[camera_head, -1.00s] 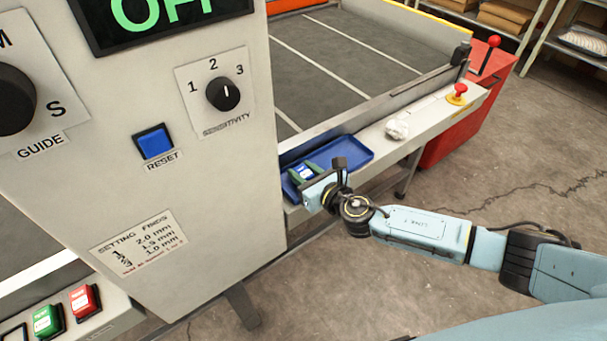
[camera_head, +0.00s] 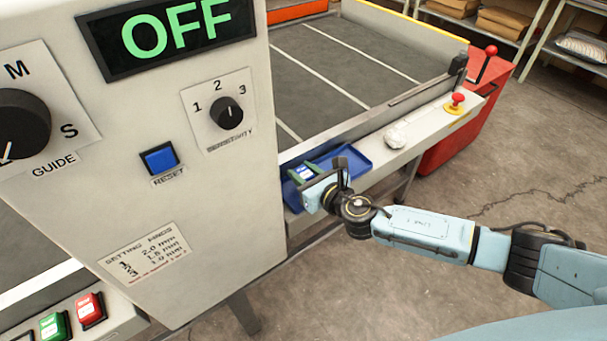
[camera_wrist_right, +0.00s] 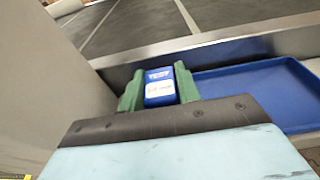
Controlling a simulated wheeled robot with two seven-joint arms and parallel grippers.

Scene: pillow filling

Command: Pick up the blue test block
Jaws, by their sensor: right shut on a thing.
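The blue test block (camera_wrist_right: 159,87) with a white label shows between the two green fingers of my right gripper (camera_wrist_right: 160,90) in the right wrist view. The fingers are shut on its two sides. In the head view the block (camera_head: 304,173) shows small at the left end of the blue tray (camera_head: 352,156), with my right gripper (camera_head: 306,173) around it. I cannot tell whether the block touches the tray floor. My left gripper is not in view.
The machine's control panel (camera_head: 190,200) stands close to the left of my right gripper. A crumpled white thing (camera_head: 396,134) and a red stop button (camera_head: 457,100) lie along the ledge to the right. The conveyor belt (camera_head: 330,70) is behind the tray.

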